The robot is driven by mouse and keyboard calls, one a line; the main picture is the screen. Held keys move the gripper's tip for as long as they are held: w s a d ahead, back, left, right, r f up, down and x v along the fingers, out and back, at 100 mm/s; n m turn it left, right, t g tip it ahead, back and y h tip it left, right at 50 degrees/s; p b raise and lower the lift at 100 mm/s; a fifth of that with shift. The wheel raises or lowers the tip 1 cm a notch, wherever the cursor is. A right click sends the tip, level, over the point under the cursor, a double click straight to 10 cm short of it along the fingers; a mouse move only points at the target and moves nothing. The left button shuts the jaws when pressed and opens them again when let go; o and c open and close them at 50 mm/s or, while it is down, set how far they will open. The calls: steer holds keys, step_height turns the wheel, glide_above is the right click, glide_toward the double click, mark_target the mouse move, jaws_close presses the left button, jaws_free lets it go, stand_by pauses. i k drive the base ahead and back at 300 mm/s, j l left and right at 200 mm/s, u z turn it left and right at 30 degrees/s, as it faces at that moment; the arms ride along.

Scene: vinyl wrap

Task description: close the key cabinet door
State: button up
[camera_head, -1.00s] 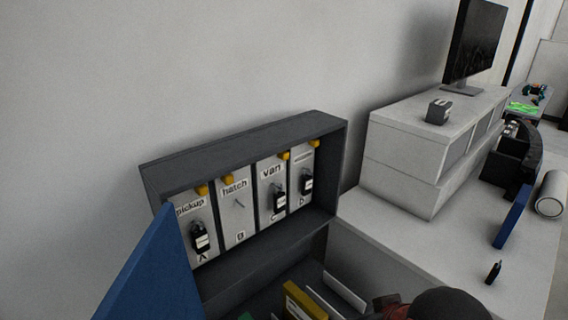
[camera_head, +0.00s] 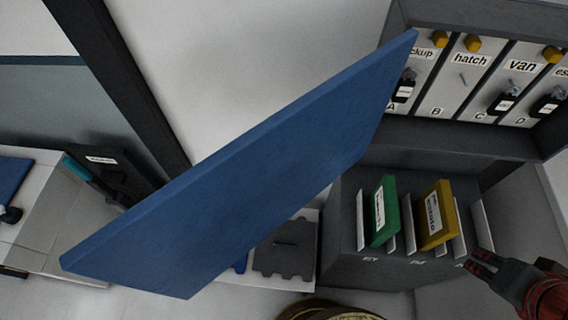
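The key cabinet (camera_head: 447,136) is a dark grey box on the wall at the upper right. Its blue door (camera_head: 240,170) stands wide open, reaching from the cabinet's left side toward the lower left. Inside are panels labelled pickup, hatch, van and a partly cut-off one. Black-tagged keys hang at A (camera_head: 404,86), C (camera_head: 504,100) and D (camera_head: 547,104); B shows a bare hook (camera_head: 463,79). My gripper (camera_head: 474,264) is at the lower right, below the cabinet and apart from the door. Its small dark fingertips do not clearly show whether it is open.
A dark file holder (camera_head: 340,235) with green (camera_head: 384,212) and yellow (camera_head: 436,215) folders stands below the cabinet, beside my gripper. A dark grey flat piece (camera_head: 285,250) lies left of it. A round brown object (camera_head: 330,312) is at the bottom edge. White surfaces extend left.

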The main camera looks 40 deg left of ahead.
mark_target(173, 243)
steer(key=k+j, duration=0.25)
steer(key=k, duration=0.15)
steer(key=k+j+z, duration=0.15)
steer(key=k, duration=0.25)
steer(key=k+j, duration=0.3)
steer(key=k, duration=0.15)
steer(key=k+j, duration=0.1)
steer(key=j, duration=0.3)
steer(key=k+j+z, duration=0.1)
steer(key=j, duration=0.3)
steer(key=k+j, duration=0.1)
steer(key=j, duration=0.3)
steer(key=k+j+z, duration=0.1)
steer(key=j, duration=0.3)
